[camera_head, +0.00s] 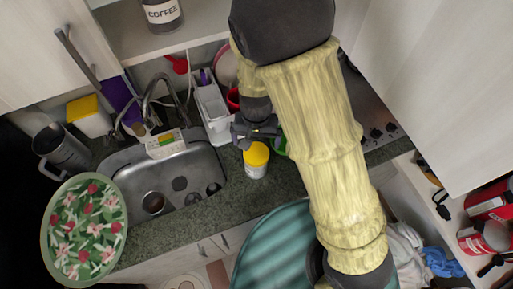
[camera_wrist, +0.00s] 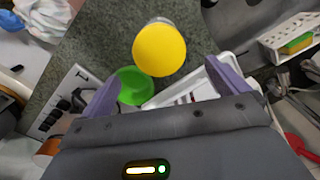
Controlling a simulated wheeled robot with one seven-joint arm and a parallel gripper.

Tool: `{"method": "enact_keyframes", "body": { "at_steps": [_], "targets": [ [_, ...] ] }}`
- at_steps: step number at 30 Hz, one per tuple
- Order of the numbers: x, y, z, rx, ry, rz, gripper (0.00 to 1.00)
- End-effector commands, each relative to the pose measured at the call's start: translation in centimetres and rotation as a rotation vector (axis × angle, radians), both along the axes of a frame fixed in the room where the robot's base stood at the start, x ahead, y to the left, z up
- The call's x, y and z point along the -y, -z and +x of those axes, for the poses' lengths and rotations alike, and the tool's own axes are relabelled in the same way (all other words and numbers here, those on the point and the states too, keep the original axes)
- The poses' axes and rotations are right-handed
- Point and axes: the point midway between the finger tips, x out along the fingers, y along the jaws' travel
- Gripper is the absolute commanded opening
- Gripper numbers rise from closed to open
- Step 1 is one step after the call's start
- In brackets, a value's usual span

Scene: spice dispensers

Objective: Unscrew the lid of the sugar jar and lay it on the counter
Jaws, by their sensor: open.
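A jar with a yellow lid (camera_head: 256,153) stands upright on the counter just right of the sink. Its pale body shows below the lid, but no label is readable. In the wrist view the round yellow lid (camera_wrist: 159,48) is at the upper middle, seen from above, with the lid on the jar. My gripper (camera_head: 256,132) is just behind the jar in the head view, apart from it as far as I can tell. In the wrist view my gripper (camera_wrist: 164,72) has its two purple fingers spread wide, with nothing held between them.
A green round item (camera_wrist: 133,86) lies close to the jar. A white rack (camera_head: 212,112) stands behind, and the sink (camera_head: 180,190) with its faucet is to the left. Bare counter (camera_head: 235,192) lies in front of the jar. A stove (camera_head: 375,125) is at the right.

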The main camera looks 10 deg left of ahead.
Motion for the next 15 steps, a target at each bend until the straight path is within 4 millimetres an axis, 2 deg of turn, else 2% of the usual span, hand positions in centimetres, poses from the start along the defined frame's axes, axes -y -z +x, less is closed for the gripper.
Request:
{"method": "enact_keyframes", "body": {
  "at_steps": [9,15],
  "targets": [
    [0.1,4.8,0.0,-0.003,0.003,-0.002,0.99],
    [0.0,6.1,0.0,0.0,-0.001,0.0,0.99]
  ]
}}
